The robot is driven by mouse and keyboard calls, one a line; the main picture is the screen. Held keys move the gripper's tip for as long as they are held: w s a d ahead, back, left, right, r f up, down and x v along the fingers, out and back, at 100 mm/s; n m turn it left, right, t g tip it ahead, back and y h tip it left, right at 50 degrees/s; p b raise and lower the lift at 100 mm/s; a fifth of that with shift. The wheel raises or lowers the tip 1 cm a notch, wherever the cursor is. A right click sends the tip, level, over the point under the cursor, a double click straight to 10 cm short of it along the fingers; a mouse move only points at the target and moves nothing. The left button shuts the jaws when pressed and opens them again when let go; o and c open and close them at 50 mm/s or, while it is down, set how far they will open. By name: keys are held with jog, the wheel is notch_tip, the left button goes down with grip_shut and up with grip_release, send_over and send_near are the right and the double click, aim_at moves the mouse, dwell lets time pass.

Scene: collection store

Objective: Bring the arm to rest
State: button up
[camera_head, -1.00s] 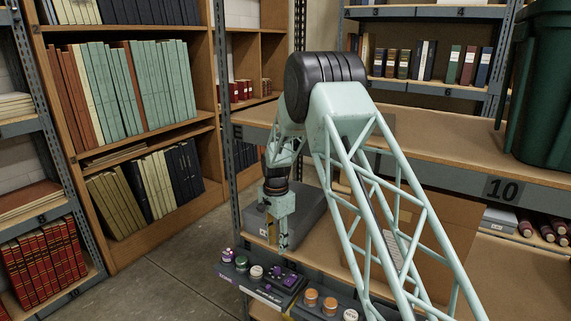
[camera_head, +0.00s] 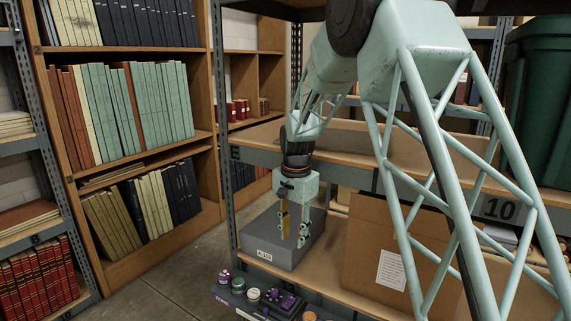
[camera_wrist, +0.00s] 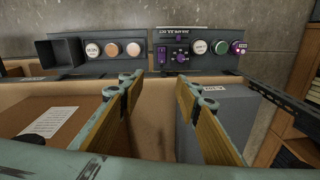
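My gripper (camera_head: 293,240) hangs pointing down in the head view, in front of the grey lidded box (camera_head: 262,247) on the lower shelf. Its two fingers stand apart with nothing between them. The wrist view shows the same open gripper (camera_wrist: 160,82), with tan inner pads and bare space between the fingers. My arm's pale green truss link and dark elbow fill the right half of the head view, with the elbow cut off at the top edge.
A cardboard box (camera_head: 365,240) stands right of the grey box. A bookcase (camera_head: 110,160) is at left, a green bin (camera_head: 545,100) at right. Floor is clear between shelves.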

jog(key=s+d+r+n+t, duration=0.15)
jog(key=s+d+r, duration=0.45)
jog(key=s+r, duration=0.6)
jog(key=s+d+r+n, duration=0.3)
jog(key=s+d+r, duration=0.3)
jog(key=s+r, duration=0.6)
jog(key=s+d+n+t, duration=0.1)
jog(key=s+d, duration=0.2)
jog(key=s, duration=1.2)
jog(key=s+d+n, duration=0.2)
jog(key=s+d, duration=0.1)
jog(key=s, duration=1.3)
jog(key=shift+s+d+f+t, duration=0.2)
jog(key=shift+s+f+t, duration=0.05)
jog(key=shift+f+t, duration=0.15)
jog(key=shift+n, duration=0.25)
notch_tip(320, 180, down, 8)
jog(key=b, duration=0.7)
jog(key=shift+r, duration=0.25)
jog(key=shift+d, duration=0.1)
